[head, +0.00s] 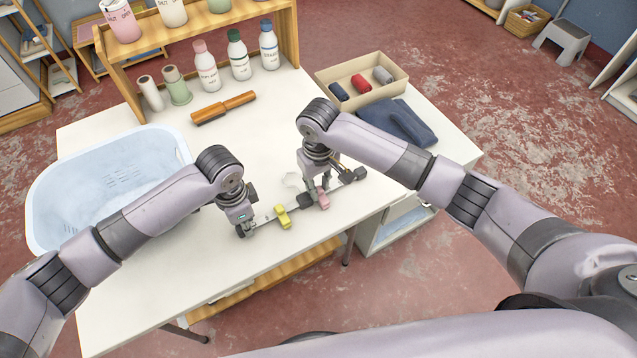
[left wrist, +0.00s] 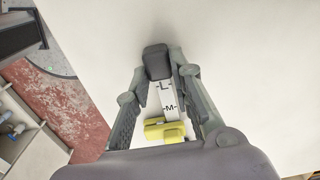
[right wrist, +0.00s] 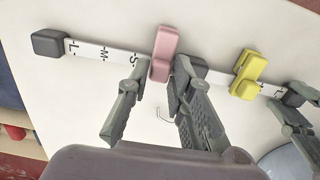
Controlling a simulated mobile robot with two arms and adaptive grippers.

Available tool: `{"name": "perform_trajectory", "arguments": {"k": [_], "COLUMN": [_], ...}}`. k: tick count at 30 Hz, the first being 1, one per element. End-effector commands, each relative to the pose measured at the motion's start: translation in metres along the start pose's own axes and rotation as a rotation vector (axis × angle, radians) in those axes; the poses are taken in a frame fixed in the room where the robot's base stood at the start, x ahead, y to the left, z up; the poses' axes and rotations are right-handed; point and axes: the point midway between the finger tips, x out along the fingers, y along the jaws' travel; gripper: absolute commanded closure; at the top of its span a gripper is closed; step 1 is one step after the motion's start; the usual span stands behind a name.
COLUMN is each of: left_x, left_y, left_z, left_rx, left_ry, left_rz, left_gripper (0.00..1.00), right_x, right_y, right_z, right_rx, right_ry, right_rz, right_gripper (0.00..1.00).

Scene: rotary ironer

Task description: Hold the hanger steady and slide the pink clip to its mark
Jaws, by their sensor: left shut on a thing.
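The hanger is a white bar with L, M, S marks and dark end blocks; its bar (right wrist: 90,50) lies low over the table. My left gripper (left wrist: 158,66) is shut on its left end block (left wrist: 157,60). The yellow clip (head: 283,216) sits on the bar just inward of the left M mark; it also shows in the right wrist view (right wrist: 248,75). The pink clip (right wrist: 163,50) sits just inward of the right S mark. My right gripper (right wrist: 161,68) has its fingertips either side of the pink clip, apparently with slight gaps. The far end block (right wrist: 47,43) is free.
A blue laundry basket (head: 60,190) stands at the table's left. A wooden-handled brush (head: 223,107), bottles (head: 238,60) and a shelf (head: 195,40) are behind. A tray (head: 345,78) of rolled cloths and a folded dark cloth (head: 398,122) lie at the right. The front table edge is close to the hanger.

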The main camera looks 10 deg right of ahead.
Motion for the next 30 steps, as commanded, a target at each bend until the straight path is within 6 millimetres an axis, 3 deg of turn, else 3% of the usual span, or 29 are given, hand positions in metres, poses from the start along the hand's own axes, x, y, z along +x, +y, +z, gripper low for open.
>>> {"name": "perform_trajectory", "arguments": {"k": [8, 25, 30], "left_x": [0.000, 0.000, 0.000], "left_y": [0.000, 0.000, 0.000], "left_z": [0.000, 0.000, 0.000], "left_rx": [0.000, 0.000, 0.000], "left_ry": [0.000, -0.001, -0.001], "left_rz": [0.000, 0.000, 0.000], "left_gripper": [1.00, 1.00, 1.00], "right_x": [0.000, -0.001, 0.000], "right_y": [0.000, 0.001, 0.018], "right_z": [0.000, 0.000, 0.000], "right_rx": [0.000, 0.000, 0.004], "right_ry": [0.001, 0.001, 0.000], "right_rz": [0.000, 0.000, 0.002], "right_gripper": [1.00, 1.00, 1.00]}}
